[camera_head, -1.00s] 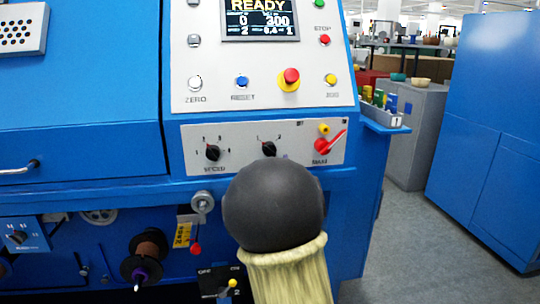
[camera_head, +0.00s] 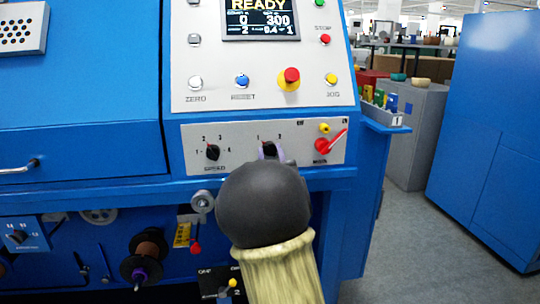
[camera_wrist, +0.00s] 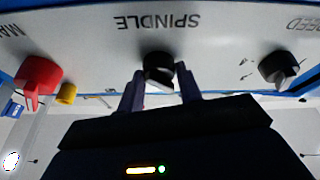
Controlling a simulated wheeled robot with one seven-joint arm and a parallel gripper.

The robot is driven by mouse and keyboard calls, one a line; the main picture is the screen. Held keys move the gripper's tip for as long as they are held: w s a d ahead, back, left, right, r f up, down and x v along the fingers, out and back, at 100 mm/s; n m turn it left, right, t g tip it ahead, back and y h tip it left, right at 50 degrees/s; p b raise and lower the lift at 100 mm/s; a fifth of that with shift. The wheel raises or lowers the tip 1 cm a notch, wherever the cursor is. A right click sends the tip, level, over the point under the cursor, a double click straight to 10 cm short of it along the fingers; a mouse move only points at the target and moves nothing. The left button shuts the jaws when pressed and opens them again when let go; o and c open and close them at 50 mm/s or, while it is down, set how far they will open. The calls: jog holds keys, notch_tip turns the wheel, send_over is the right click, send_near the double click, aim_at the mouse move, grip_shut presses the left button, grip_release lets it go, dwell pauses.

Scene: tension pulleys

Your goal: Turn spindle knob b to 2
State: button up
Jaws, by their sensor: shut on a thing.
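The black spindle knob (camera_head: 268,148) sits on the grey control panel, with marks 1 and 2 above it. It also shows in the wrist view (camera_wrist: 158,66), by the upside-down word SPINDLE. My gripper (camera_wrist: 160,86) is at this knob, with one purple finger on each side of it, shut on it. In the head view my dark wrist covers the area below the knob and only a bit of a finger (camera_head: 281,154) shows. I cannot clearly tell where the knob's pointer stands.
The black speed knob (camera_head: 212,152) is to the left of the spindle knob. The red main switch (camera_head: 322,146) and a yellow button (camera_head: 324,128) are to the right. A row of push buttons, including a red-and-yellow one (camera_head: 290,79), is above. A lever (camera_head: 203,203) protrudes below.

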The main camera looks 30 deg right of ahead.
jog(key=shift+m, duration=0.6)
jog(key=m+h+b, duration=0.1)
jog(key=m, duration=0.1)
jog(key=m+g+h+b, duration=0.1)
jog(key=m, duration=0.1)
jog(key=shift+a+f+m, duration=0.1)
jog(key=shift+m, duration=0.3)
jog(key=m+g+h+b, duration=0.1)
jog(key=m, duration=0.2)
jog(key=m+g+h+b, duration=0.1)
jog(key=m, duration=0.2)
jog(key=shift+a+h, duration=0.1)
jog(key=shift+h, duration=0.3)
jog(key=m+g, duration=0.1)
jog(key=m, duration=0.2)
jog(key=m+g, duration=0.1)
jog(key=m, duration=0.1)
jog(key=shift+r+m+g+h, duration=0.3)
jog(key=m+g, duration=0.1)
jog(key=m, duration=0.1)
jog(key=m+p, duration=0.1)
jog(key=m, duration=0.2)
jog(key=shift+r+g, duration=0.1)
jog(key=shift+g, duration=0.3)
jog(key=o, duration=1)
